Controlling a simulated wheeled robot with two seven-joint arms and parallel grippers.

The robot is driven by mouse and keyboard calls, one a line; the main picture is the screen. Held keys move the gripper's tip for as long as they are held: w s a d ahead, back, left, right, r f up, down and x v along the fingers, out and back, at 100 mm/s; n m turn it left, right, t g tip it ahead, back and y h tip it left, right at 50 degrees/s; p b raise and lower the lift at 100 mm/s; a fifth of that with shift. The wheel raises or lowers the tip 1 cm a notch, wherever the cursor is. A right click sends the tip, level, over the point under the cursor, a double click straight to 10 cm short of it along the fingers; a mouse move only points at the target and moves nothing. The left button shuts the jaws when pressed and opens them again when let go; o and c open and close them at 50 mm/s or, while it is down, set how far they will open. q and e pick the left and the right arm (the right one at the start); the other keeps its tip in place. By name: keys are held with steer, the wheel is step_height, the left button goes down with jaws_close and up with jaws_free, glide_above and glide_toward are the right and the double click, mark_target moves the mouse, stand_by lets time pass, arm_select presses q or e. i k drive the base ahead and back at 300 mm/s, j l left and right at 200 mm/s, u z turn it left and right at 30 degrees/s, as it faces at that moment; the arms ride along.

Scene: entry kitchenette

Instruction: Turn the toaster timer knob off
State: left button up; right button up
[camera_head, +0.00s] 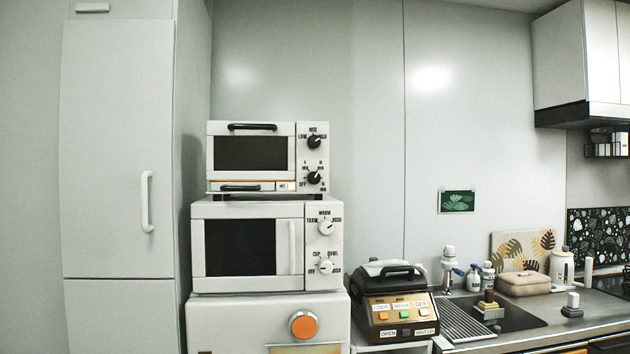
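The toaster oven (249,126) is the white upper appliance, with a dark glass door and a black door handle. It stands on top of a larger white microwave-like oven (250,208). The toaster's right panel has two black knobs. The lower one, the timer knob (314,178), has small markings around it, seemingly minutes and OFF. Its pointer seems turned up and right, but is too small to be sure. The upper knob (314,142) is a separate control. Neither of my grippers is in view, and nothing touches the toaster.
The lower oven has two white knobs and stands on a white cabinet with an orange knob (303,324). A tall cabinet (118,150) stands to the left. A black-topped cooker (392,300), sink (515,317) and counter lie to the right. Space before the toaster looks clear.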

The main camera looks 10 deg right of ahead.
mark_target(313, 178)
steer(key=i+l+u, duration=0.1)
steer(key=l, duration=0.4)
steer(key=i+l, duration=0.3)
steer(key=l, duration=0.2)
steer(key=i+l+u, duration=0.15)
steer(key=l, duration=0.35)
steer(key=i+l, duration=0.25)
steer(key=l, duration=0.3)
steer(key=i+l+u, duration=0.15)
steer(key=l, duration=0.35)
steer(key=i+l+u, duration=0.1)
steer(key=l, duration=0.45)
steer(key=i+l, duration=0.15)
steer(key=l, duration=0.45)
steer(key=i+l+u, duration=0.15)
steer(key=l, duration=0.4)
